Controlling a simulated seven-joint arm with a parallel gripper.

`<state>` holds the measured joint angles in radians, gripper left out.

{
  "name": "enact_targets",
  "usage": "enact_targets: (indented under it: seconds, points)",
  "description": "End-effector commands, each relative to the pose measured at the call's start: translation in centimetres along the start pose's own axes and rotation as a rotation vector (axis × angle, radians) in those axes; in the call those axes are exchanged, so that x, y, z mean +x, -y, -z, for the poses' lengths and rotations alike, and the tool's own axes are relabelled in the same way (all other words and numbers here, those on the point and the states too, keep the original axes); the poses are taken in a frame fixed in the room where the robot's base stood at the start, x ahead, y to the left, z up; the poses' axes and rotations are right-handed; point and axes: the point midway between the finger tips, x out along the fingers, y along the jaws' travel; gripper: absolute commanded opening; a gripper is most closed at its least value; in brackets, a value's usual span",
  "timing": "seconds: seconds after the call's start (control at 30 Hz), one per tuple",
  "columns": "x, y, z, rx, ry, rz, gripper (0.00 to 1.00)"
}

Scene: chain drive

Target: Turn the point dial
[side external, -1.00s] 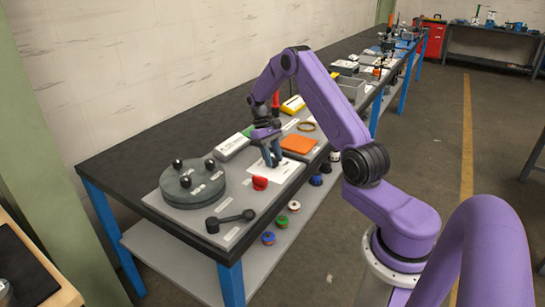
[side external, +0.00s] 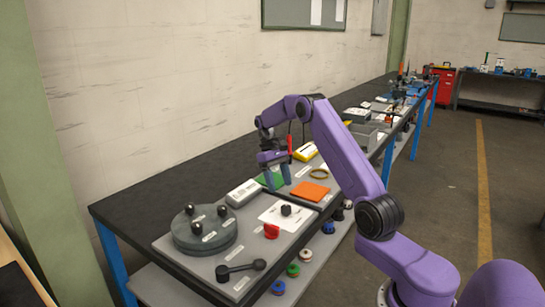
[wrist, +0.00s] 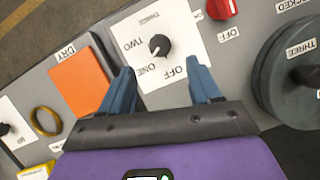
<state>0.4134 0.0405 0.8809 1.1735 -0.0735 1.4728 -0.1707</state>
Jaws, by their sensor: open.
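The dial is a small black knob (wrist: 159,46) on a white plate (wrist: 180,72) marked OFF, ONE, TWO and THREE. A light mark on the knob faces its lower-left side, roughly toward ONE; the exact setting is hard to read. In the side view the knob (side external: 286,210) stands clear on its white card. My gripper (side external: 277,181) is open and empty, above the board and behind the dial, near the green patch. In the wrist view my open fingers (wrist: 161,76) point toward the plate, with the knob just beyond the tips, apart from them.
A red knob (side external: 271,231) is in front of the dial. A round grey disc with black knobs (side external: 204,232) and a black lever (side external: 240,268) lie to the left. An orange pad (side external: 310,192) is to the right, and a grey-white box (side external: 243,192) stands left of my gripper.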

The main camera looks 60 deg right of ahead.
Motion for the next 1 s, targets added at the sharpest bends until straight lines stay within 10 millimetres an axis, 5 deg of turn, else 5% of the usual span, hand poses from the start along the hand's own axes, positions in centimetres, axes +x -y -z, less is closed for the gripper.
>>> enact_targets:
  seconds: [0.43, 1.0]
  points:
    - [-6.6, 0.0, 0.1, 0.000, -0.004, -0.001, 0.63]
    - [-9.2, 0.0, 0.0, 0.000, -0.001, 0.000, 0.63]
